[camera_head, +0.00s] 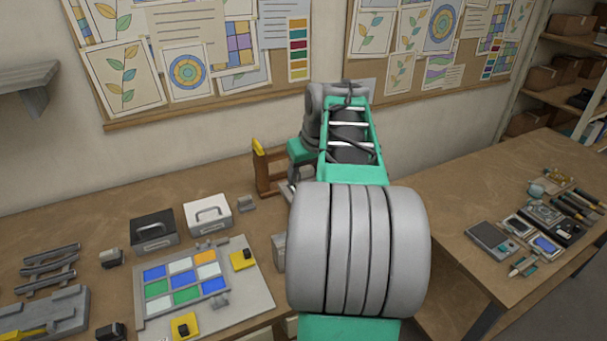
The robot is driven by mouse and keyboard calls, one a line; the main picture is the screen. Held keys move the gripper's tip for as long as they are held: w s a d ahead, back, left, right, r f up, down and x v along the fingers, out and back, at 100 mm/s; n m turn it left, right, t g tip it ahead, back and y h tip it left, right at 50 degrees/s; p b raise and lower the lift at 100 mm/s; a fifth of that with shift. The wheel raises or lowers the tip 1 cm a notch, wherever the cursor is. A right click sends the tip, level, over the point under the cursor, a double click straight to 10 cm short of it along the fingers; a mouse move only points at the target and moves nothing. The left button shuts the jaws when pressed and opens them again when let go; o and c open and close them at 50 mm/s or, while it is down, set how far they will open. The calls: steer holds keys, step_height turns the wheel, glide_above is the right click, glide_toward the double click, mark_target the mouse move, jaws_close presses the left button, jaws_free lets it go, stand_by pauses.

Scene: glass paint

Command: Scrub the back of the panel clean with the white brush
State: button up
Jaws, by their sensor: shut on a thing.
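A panel of coloured glass squares (186,279), in blue, green, orange and pale tones, lies on a light grey board (255,296) on the left bench. Yellow-and-black blocks (243,259) sit at its edge. My arm reaches away from the camera to the back of the bench. My gripper (293,177) is at the far end of the arm, beside a brown wooden stand (263,172) with a yellow piece on top. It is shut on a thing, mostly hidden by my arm. I cannot make out the white brush for certain, nor what the stand holds.
A black box (154,231) and a white box (208,215) with handles stand behind the board. A rack of dark bars (48,268) is at the far left. The right bench (470,180) holds several tools and trays. My arm hides the bench's right end.

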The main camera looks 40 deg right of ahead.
step_height(320, 180, down, 3)
steer(key=shift+r+b, duration=0.1)
steer(key=shift+b, duration=0.8)
steer(key=shift+a, duration=0.1)
